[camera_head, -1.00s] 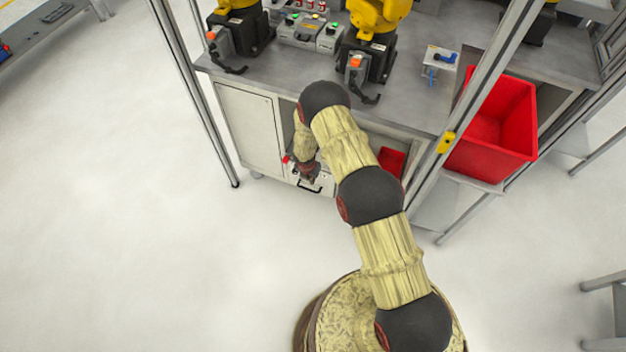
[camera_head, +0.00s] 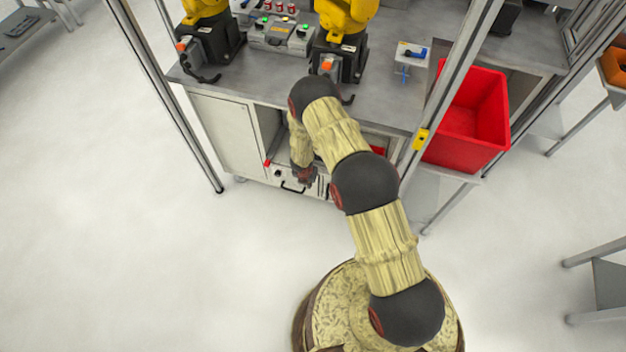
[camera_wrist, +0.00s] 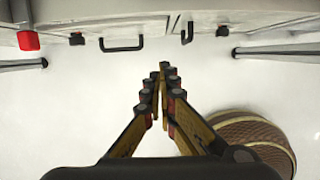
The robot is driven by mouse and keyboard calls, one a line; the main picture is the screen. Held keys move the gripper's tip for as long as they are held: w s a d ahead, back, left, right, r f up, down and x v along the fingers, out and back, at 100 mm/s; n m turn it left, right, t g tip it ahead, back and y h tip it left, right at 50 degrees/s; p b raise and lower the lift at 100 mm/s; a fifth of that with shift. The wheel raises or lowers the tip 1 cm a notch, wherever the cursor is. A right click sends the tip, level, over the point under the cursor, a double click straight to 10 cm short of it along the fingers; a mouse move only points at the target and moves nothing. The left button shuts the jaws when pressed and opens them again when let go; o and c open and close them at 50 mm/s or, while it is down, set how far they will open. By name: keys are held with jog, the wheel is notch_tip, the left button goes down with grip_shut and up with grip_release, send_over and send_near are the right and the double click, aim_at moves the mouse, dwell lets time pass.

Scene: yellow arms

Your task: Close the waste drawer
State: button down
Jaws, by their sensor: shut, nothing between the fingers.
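The waste drawer (camera_head: 283,174) is a low white front with a dark bar handle (camera_head: 292,187), under the grey workbench in the head view. A red piece (camera_head: 266,163) sits at its left end. How far it stands out from the cabinet is hard to tell. My gripper (camera_head: 308,180) is at the drawer front, just right of the handle; contact cannot be told. In the wrist view my gripper (camera_wrist: 164,68) is shut and empty, its tips over pale floor. The cabinet fronts cross the top there, with a bar handle (camera_wrist: 122,46) ahead and left of the tips.
A white cabinet door (camera_head: 228,135) is left of the drawer. A large red bin (camera_head: 470,122) stands on a shelf to the right. Upright metal frame posts (camera_head: 165,110) flank the bench. Yellow robot arms (camera_head: 343,15) stand on top. Floor to the left is clear.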

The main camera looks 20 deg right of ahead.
jog(key=w+d+f+b, duration=0.3)
jog(key=w+f, duration=0.2)
jog(key=f, duration=0.3)
jog(key=shift+d+f, duration=0.3)
jog(key=shift+f, duration=0.05)
jog(key=shift+w+d, duration=0.1)
dwell(0.3)
